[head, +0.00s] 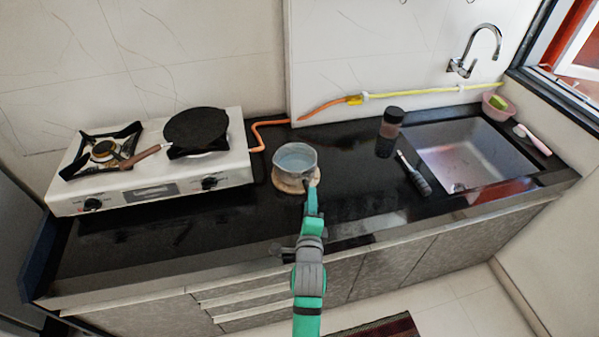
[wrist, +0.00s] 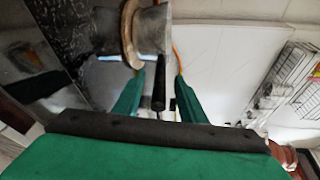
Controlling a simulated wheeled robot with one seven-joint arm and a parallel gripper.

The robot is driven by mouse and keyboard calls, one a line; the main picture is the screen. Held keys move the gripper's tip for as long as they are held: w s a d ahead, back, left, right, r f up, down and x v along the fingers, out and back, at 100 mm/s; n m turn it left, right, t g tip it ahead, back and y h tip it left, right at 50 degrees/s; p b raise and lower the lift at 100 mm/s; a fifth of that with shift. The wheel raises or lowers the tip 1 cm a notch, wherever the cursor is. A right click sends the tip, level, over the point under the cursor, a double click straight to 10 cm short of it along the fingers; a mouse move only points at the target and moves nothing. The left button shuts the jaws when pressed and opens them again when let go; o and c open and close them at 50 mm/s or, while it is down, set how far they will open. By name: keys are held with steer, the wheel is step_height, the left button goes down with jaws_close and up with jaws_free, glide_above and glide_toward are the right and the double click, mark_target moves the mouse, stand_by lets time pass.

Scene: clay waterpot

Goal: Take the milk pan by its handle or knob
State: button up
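The milk pan (head: 296,158) is a small grey metal pot. It sits on a round wooden board (head: 287,185) on the black counter. My gripper (head: 313,192) is at the pan's near right side, where my green finger hides most of the handle. In the wrist view the pan's grey body (wrist: 152,32) is at the top. Its dark handle (wrist: 158,90) points down between the two green fingers of my gripper (wrist: 157,92). The fingers stand apart, with a gap on each side of the handle. How deep the handle lies between them is hard to tell.
A white stove (head: 150,190) with a dark frying pan (head: 196,129) stands at left. An orange hose (head: 262,125) runs behind the milk pan.

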steer(key=shift+w+d+f, duration=0.1)
steer(key=shift+w, duration=0.3)
steer(key=shift+w+d, duration=0.1)
steer(key=shift+d, duration=0.1)
steer(key=w, duration=0.2)
steer(key=w+a, duration=0.1)
steer(key=w, duration=0.1)
steer(key=shift+f, duration=0.3)
steer(key=shift+w+d+f, duration=0.1)
steer(key=shift+w+d, duration=0.05)
steer(key=shift+w, duration=0.2)
steer(key=shift+d, duration=0.1)
